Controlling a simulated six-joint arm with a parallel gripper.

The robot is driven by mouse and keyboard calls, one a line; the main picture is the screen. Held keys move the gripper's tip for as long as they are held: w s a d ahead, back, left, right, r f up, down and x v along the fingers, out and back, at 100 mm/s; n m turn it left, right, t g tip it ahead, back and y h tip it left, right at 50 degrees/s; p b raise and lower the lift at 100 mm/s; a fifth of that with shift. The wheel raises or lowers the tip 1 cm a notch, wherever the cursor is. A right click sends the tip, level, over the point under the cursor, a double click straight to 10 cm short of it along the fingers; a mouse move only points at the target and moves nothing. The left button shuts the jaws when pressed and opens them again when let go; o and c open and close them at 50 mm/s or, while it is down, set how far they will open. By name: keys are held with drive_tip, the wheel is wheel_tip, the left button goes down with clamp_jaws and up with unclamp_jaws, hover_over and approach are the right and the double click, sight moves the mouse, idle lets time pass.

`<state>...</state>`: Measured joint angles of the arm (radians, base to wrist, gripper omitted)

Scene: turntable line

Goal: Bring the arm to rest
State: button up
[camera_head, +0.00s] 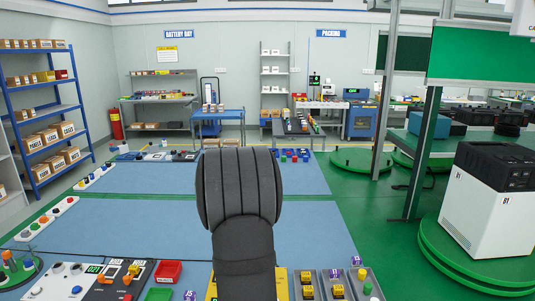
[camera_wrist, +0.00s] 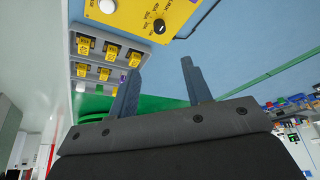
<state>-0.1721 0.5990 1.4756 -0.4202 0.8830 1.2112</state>
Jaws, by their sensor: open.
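My arm rises in the middle of the head view, a dark grey padded link that hides what lies behind it. My gripper (camera_wrist: 160,85) shows in the wrist view with its two blue-grey fingers spread apart and nothing between them. A yellow panel (camera_wrist: 184,12) with a black knob lies beyond the fingers at the top of the wrist view. A grey tray (camera_wrist: 101,37) with several yellow blocks is up and left of the fingers. The fingers appear apart from both. In the head view the gripper itself is not visible.
A red bin (camera_head: 167,273) and switch panels line the near edge. A white machine with a black top (camera_head: 490,205) stands on a green turntable (camera_head: 470,270) at right. A blue shelf rack (camera_head: 40,110) is at left.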

drive_tip(key=x, duration=1.8)
drive_tip(key=shift+r, duration=0.1)
drive_tip(key=shift+r+n+t, duration=0.25)
drive_tip(key=shift+n+t, duration=0.05)
drive_tip(key=shift+n, duration=0.5)
drive_tip(key=shift+d+n+t+y, duration=0.15)
drive_tip(key=shift+n+t+y, duration=0.45)
drive_tip(key=shift+n, duration=1.2)
drive_tip(key=shift+n+y, duration=0.9)
drive_tip(key=shift+n, duration=0.9)
drive_tip(key=shift+v, duration=1.45)
drive_tip(key=shift+c, duration=0.5)
